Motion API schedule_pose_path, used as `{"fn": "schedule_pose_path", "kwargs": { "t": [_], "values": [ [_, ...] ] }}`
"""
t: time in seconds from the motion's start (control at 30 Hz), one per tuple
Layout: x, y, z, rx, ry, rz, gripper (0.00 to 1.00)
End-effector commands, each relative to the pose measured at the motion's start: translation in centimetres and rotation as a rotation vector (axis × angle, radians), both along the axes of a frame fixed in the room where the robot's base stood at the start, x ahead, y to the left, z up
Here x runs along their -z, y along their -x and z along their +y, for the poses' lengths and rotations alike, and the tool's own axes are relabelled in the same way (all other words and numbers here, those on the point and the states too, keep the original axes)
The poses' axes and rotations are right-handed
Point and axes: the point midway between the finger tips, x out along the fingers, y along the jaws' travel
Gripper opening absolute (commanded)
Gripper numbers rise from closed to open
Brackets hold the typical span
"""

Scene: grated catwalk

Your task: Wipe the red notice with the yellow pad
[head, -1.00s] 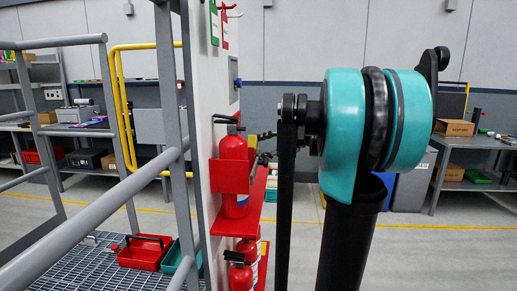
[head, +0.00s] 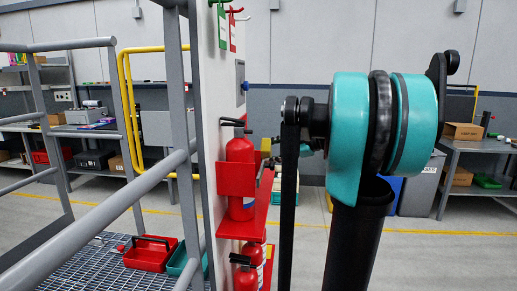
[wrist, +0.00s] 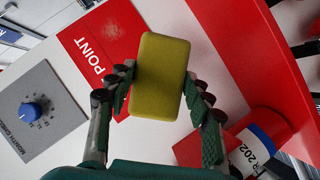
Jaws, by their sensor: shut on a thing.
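The yellow pad (wrist: 160,76) is a rounded block held between the two fingers of my gripper (wrist: 160,92) in the wrist view. The red notice (wrist: 98,42), with the white word "POINT", lies on the white panel beyond the fingers, to the left of the pad. The pad overlaps the notice's right end in the picture and hides part of it. I cannot tell whether pad and notice touch. In the head view the panel is seen nearly edge-on, the notice's face does not show, and my arm hides most of the gripper.
A grey plate with a blue knob (wrist: 33,110) sits beside the notice. A red shelf (wrist: 240,45) and a fire extinguisher (wrist: 258,146) are close to the right finger. In the head view, grey railing (head: 98,212) runs left of the panel (head: 207,110), and red and green tags hang above.

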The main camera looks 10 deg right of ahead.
Motion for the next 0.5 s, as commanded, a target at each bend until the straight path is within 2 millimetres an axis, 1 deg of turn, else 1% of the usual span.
{"fn": "schedule_pose_path", "kwargs": {
  "t": [0.17, 0.5],
  "values": [
    [0.0, -0.3, 1.2, -0.002, 0.0, 0.0, 0.28],
    [0.0, -1.4, 4.6, -0.002, 0.0, 0.0, 0.28]
  ]
}}
